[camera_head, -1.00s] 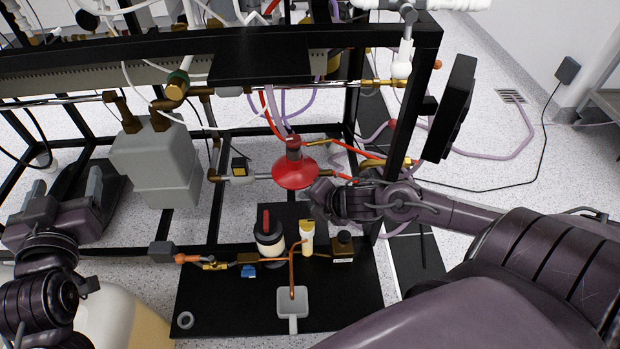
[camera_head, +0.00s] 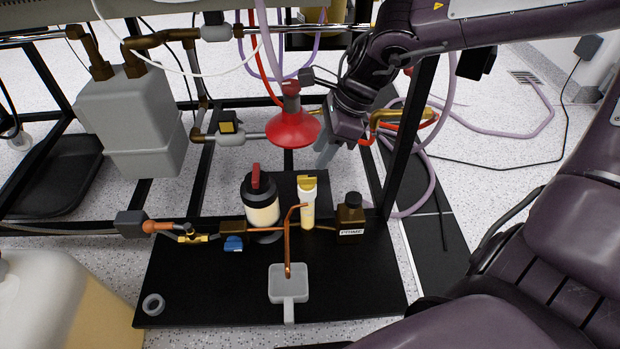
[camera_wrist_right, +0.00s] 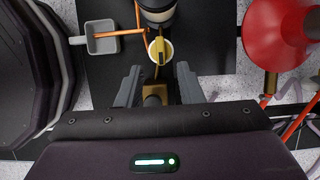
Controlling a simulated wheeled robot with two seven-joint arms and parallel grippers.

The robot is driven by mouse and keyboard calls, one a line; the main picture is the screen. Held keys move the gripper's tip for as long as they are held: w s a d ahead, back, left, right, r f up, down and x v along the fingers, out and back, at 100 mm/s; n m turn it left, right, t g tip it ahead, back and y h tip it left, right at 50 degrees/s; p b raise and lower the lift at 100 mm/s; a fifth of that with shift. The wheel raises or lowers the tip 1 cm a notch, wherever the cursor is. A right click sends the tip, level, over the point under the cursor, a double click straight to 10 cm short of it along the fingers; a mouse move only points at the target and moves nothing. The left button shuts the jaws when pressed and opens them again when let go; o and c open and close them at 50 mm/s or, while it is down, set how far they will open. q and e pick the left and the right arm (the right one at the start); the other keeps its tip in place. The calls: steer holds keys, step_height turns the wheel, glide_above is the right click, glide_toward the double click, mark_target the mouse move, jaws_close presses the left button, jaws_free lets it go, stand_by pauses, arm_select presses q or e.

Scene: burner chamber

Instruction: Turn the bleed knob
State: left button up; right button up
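A small upright cream cylinder carries a yellow winged cap (camera_head: 307,182), which looks like the bleed knob, on the black base plate (camera_head: 200,290). In the right wrist view the yellow cap (camera_wrist_right: 160,52) lies just beyond and between my fingertips, apart from them. My right gripper (camera_head: 328,152) points down, above and behind the cap, just right of the red funnel-shaped part (camera_head: 292,128). Its two fingers (camera_wrist_right: 158,82) are spread with nothing held between them. My left gripper is out of view.
A brown PRIME bottle (camera_head: 351,213) stands right of the cap, and a black-topped jar (camera_head: 262,203) stands left. A copper tube (camera_head: 288,240) bends down to a grey square cup (camera_head: 289,283) in front. A black frame post (camera_head: 408,150) stands to the right.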

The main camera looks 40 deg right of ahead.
mark_target(307, 176)
steer(key=b+x, duration=0.3)
steer(key=x, duration=0.3)
steer(key=shift+d, duration=0.1)
steer(key=shift+w+f+b, duration=0.2)
steer(key=shift+f+b, duration=0.15)
steer(key=shift+b, duration=0.05)
jaws_close()
